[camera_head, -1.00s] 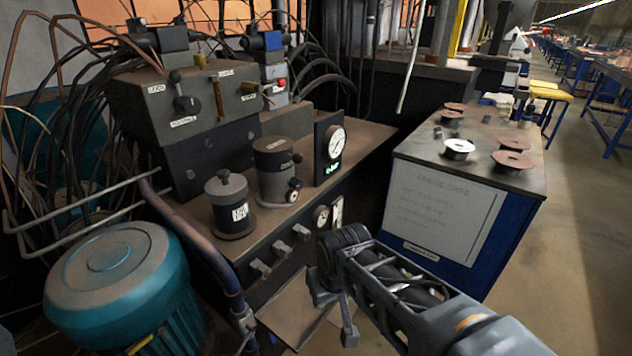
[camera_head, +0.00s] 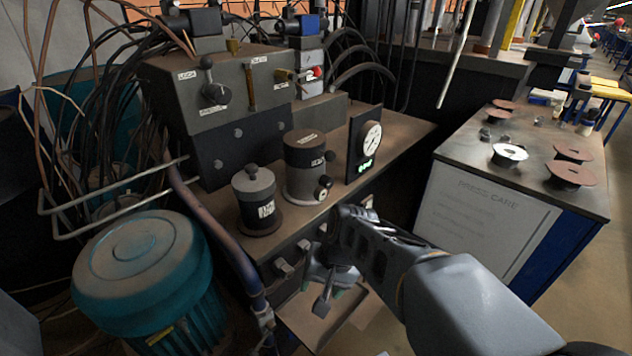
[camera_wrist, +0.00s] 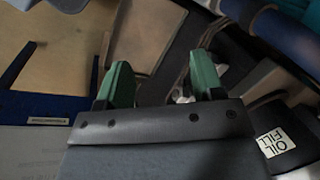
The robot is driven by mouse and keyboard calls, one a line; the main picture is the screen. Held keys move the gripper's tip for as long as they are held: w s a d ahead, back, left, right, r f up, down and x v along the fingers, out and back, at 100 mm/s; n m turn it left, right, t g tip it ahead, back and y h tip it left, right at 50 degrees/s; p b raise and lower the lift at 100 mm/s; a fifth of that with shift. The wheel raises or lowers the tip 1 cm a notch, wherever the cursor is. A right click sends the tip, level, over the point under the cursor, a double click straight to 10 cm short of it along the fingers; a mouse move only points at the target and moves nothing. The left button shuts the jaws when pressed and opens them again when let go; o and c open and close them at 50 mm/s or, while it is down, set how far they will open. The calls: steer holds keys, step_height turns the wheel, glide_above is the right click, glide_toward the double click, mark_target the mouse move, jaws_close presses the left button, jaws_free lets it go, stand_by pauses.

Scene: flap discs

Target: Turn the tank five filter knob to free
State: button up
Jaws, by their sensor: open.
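A grey and black filter canister (camera_head: 305,165) stands upright on the brown tank top in the head view. A small dark round knob with a light face (camera_head: 325,182) is low on its side, and another dark knob (camera_head: 330,156) is higher up. I cannot read which one is marked for tank five or where it points. My gripper (camera_wrist: 162,82) is open and empty, with two green fingers apart. In the head view my arm reaches in from the lower right, and the gripper hangs in front of the tank, below and apart from both knobs.
A shorter canister (camera_head: 256,204) labelled OIL FILL stands left of the filter canister. A dial gauge (camera_head: 369,140) is to its right. Small clips (camera_head: 284,267) line the tank front. A blue pipe (camera_head: 215,235), a teal motor (camera_head: 140,262) and a side table (camera_head: 530,180) flank the tank.

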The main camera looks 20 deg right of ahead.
steer(key=m+y, duration=0.2)
steer(key=m, duration=0.2)
steer(key=m+t+y+p, duration=0.3)
steer(key=m+t, duration=1.2)
steer(key=m, duration=0.9)
glide_toward(330, 183)
steer(key=shift+h, duration=0.3)
steer(key=b+x, duration=0.1)
steer(key=x, duration=1)
steer(key=shift+b, duration=0.35)
